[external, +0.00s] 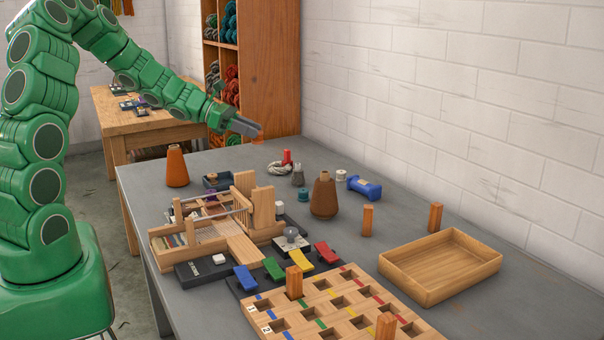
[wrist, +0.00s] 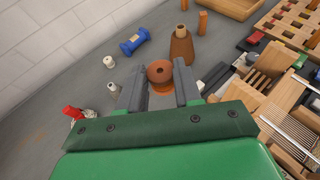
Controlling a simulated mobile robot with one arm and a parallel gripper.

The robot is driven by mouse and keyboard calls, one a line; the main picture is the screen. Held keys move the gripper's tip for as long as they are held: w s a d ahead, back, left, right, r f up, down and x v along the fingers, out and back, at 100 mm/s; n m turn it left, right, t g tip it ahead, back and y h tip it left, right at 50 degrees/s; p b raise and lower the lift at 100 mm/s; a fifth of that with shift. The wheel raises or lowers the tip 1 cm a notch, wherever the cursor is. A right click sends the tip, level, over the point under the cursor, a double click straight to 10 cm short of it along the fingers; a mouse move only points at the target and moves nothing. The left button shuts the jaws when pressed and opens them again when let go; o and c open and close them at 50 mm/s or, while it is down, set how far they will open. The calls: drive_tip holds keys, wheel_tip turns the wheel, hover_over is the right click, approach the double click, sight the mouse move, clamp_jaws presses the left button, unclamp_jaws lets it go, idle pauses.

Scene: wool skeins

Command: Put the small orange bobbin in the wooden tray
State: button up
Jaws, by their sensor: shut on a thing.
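My gripper (external: 250,129) is above the back part of the grey table, well away from the wooden tray. In the wrist view, my gripper (wrist: 160,80) is shut on the small orange bobbin (wrist: 160,70), which sits between the two grey fingertips. The bobbin is hard to make out in the external view against the orange-brown cabinet. The wooden tray (external: 408,284) lies on the table at the right of the external view and looks empty. Part of the tray (wrist: 232,11) shows at the top of the wrist view.
A brown cone (external: 323,198), a blue spool (external: 364,187) and two upright wooden pegs (external: 368,220) (external: 435,217) stand between my gripper and the tray. An orange cone (external: 177,167), small loom (external: 240,248) and holed board (external: 345,310) are also on the table.

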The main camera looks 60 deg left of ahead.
drive_tip(key=w+d+m+g+h, duration=0.25)
drive_tip(key=w+d, duration=0.25)
drive_tip(key=d, duration=0.7)
drive_tip(key=w+d+m+g+h, duration=0.25)
drive_tip(key=w+d+m, duration=0.2)
drive_tip(key=d, duration=0.65)
drive_tip(key=d+m+g, duration=0.4)
drive_tip(key=d+g, duration=0.2)
drive_tip(key=d, duration=1.6)
hover_over(433, 265)
drive_tip(key=s, duration=0.2)
drive_tip(key=f, duration=1.3)
drive_tip(key=shift+w+a, duration=0.15)
drive_tip(key=shift+a, duration=0.15)
drive_tip(key=shift+w+d+f, duration=0.15)
drive_tip(key=shift+w+f, duration=0.25)
drive_tip(key=shift+w, duration=0.05)
drive_tip(key=shift+w+d+f, duration=0.15)
drive_tip(key=shift+w+f, duration=0.25)
drive_tip(key=shift+f, duration=0.25)
drive_tip(key=shift+f+h, duration=0.3)
drive_tip(key=shift+f, duration=1.1)
